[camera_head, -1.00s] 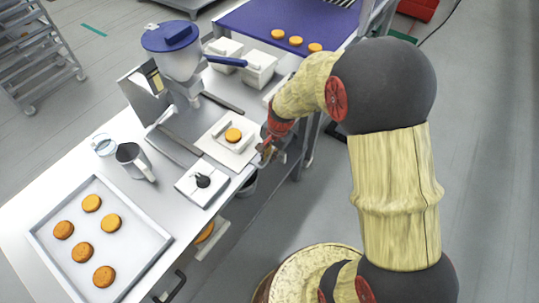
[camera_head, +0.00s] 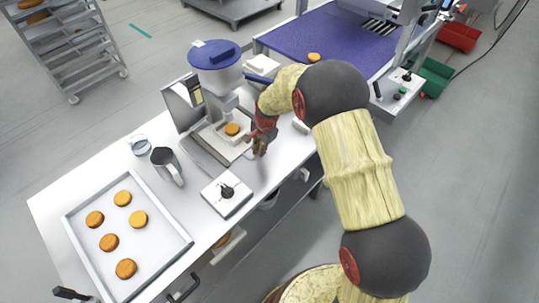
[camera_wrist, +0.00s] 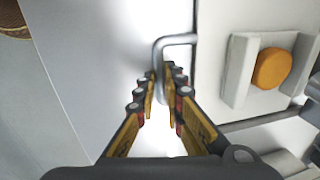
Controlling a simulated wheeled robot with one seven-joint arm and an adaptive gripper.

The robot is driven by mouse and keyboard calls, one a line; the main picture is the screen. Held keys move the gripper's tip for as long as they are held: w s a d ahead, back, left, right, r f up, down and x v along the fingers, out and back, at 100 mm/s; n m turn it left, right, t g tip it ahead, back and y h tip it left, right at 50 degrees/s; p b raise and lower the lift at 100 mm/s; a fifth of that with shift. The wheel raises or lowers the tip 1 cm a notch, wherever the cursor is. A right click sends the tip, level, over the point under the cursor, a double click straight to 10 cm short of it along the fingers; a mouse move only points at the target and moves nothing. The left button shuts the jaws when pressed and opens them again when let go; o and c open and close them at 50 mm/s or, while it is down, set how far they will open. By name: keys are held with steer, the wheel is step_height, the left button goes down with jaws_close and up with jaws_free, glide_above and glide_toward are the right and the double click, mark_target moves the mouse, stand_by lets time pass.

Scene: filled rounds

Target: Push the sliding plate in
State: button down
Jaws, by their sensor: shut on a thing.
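The sliding plate (camera_head: 231,151) is white and carries a raised white holder with an orange-brown round (camera_head: 232,129) in it. In the head view it lies beneath the nozzle of the filling machine (camera_head: 215,68), which has a blue-lidded hopper. In the wrist view the plate (camera_wrist: 211,85) is at the right, with the round (camera_wrist: 272,68) in its holder. A bent metal handle (camera_wrist: 176,40) sticks out from the plate's edge. My gripper (camera_head: 257,148) is at the plate's near right side. In the wrist view my gripper (camera_wrist: 167,74) is shut on the handle; its fingertips hide part of it.
A switch box (camera_head: 227,193) with a black knob sits in front of the plate. A metal jug (camera_head: 164,163), a glass cup (camera_head: 138,145) and a tray (camera_head: 178,246) of several rounds stand to the left. A blue conveyor (camera_head: 330,35) lies behind.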

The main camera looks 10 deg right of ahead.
steer(key=shift+w+a, duration=0.45)
steer(key=shift+w, duration=0.15)
steer(key=shift+r, duration=0.1)
steer(key=c, duration=1.9)
jaws_free()
steer(key=shift+w, duration=0.1)
steer(key=r, duration=0.4)
steer(key=s+r, duration=0.1)
steer(key=r, duration=0.2)
steer(key=s+d+r, duration=0.1)
steer(key=r, duration=0.3)
steer(key=shift+d+r, duration=0.1)
steer(key=shift+r, duration=0.2)
